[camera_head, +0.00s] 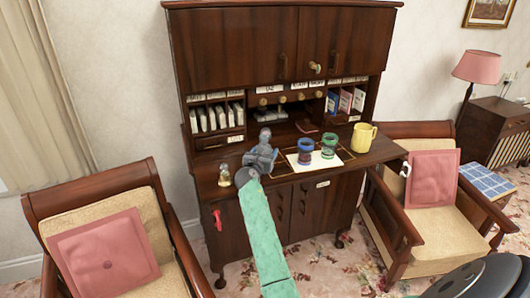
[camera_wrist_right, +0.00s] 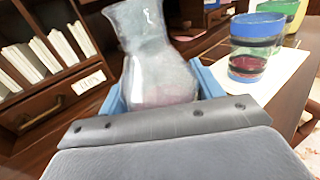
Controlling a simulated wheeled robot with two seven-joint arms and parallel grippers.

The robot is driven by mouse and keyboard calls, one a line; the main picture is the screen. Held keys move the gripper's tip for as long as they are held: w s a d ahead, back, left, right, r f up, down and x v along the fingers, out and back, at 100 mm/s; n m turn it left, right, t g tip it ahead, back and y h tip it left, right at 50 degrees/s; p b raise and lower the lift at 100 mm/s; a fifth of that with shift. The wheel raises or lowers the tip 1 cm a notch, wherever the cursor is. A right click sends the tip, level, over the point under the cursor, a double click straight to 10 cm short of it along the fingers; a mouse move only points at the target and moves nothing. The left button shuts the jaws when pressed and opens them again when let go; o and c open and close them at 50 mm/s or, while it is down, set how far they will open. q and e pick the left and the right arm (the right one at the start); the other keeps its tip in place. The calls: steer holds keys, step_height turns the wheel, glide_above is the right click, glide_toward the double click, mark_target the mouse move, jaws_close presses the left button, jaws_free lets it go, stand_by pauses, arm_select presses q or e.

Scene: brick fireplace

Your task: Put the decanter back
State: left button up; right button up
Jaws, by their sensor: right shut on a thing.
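The decanter (camera_wrist_right: 160,55) is clear glass with a flared neck and a little reddish colour low in its body. It stands near upright between the blue fingers of my right gripper (camera_wrist_right: 165,90), which is shut on it. In the head view the right gripper (camera_head: 260,160) and the decanter (camera_head: 265,136) are over the left part of the wooden desk top (camera_head: 370,156). The arm hides part of the desk edge. I cannot tell whether the decanter's base touches the desk. My left gripper is not in view.
A blue-banded glass (camera_head: 305,150) and a green-banded glass (camera_head: 328,146) stand on a white mat (camera_head: 302,164), right of the decanter. A yellow mug (camera_head: 363,137) is farther right. A small glass-and-brass item (camera_head: 224,175) stands left. Labelled pigeonholes (camera_head: 215,116) rise behind; armchairs flank the desk.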

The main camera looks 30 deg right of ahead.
steer(key=o, duration=1.2)
steer(key=shift+o, duration=1.4)
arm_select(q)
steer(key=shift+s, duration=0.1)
arm_select(e)
steer(key=shift+s+a+f, duration=0.1)
steer(key=shift+s+a, duration=0.15)
steer(key=shift+a, duration=0.05)
steer(key=b+v, duration=0.3)
steer(key=v, duration=0.7)
steer(key=shift+b, duration=0.4)
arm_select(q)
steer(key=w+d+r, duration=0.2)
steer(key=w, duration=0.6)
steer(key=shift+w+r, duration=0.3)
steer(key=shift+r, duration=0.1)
arm_select(e)
steer(key=shift+s+a+r, duration=0.25)
steer(key=shift+s+a, duration=0.2)
steer(key=shift+a, duration=0.05)
steer(key=shift+f, duration=0.15)
